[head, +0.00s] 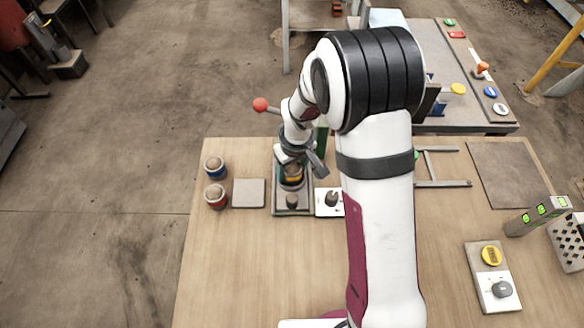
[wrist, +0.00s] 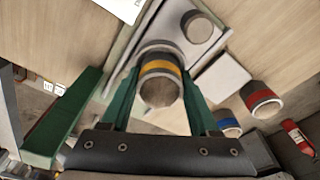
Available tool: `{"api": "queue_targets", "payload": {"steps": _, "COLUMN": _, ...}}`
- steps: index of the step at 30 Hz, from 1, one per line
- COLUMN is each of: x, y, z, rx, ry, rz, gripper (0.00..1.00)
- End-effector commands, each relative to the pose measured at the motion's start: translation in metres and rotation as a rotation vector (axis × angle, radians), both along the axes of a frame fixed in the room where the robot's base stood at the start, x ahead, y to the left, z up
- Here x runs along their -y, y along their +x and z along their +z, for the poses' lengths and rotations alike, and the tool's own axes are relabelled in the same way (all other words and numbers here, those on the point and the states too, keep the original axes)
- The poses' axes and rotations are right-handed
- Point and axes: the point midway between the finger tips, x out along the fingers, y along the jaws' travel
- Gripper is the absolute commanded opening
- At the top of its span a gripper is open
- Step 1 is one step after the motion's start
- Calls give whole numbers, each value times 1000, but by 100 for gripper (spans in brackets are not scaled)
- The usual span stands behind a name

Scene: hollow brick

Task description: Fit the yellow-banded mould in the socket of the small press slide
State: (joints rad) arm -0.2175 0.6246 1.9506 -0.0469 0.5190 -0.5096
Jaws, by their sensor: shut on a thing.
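The yellow-banded mould (head: 292,179) is dark grey with a brown top. My gripper (head: 291,168) is shut on it from above. In the wrist view the mould (wrist: 161,72) sits between the two green fingers of my gripper (wrist: 161,84), and its yellow band shows. The small press slide (head: 276,200) is a grey tray with a raised rim and a round knob at its near end; it also shows in the wrist view (wrist: 219,33). The mould is over the slide, behind the knob. The mould and fingers cover the socket, and I cannot tell whether the mould is seated.
A blue-banded mould (head: 214,167) and a red-banded mould (head: 216,197) stand to the left. A flat grey plate (head: 249,193) lies between them and the slide. A white box with a dark knob (head: 328,203) stands close right of the slide. A red-ball lever (head: 260,104) rises behind.

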Motion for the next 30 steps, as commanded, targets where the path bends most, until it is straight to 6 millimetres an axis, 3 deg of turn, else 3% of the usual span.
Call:
{"api": "queue_targets", "payload": {"steps": 4, "x": 0, "y": -2, "z": -3, "rx": -8, "ry": -1, "rz": 0, "gripper": 0}}
{"api": "queue_targets", "payload": {"steps": 5, "x": 0, "y": -3, "z": -3, "rx": -8, "ry": -1, "rz": 0, "gripper": 65}}
{"api": "queue_targets", "payload": {"steps": 10, "x": 0, "y": -3, "z": -3, "rx": -11, "ry": -2, "rz": 0, "gripper": 96}}
{"api": "queue_targets", "payload": {"steps": 14, "x": 1, "y": -4, "z": 8, "rx": -8, "ry": -1, "rz": 0, "gripper": 97}}
{"api": "queue_targets", "payload": {"steps": 16, "x": 2, "y": -4, "z": 23, "rx": -4, "ry": -1, "rz": 0, "gripper": 97}}
{"api": "queue_targets", "payload": {"steps": 24, "x": 7, "y": -11, "z": 106, "rx": 5, "ry": 1, "rz": 1, "gripper": 97}}
{"api": "queue_targets", "payload": {"steps": 30, "x": 9, "y": -16, "z": 147, "rx": 4, "ry": 0, "rz": 0, "gripper": 97}}
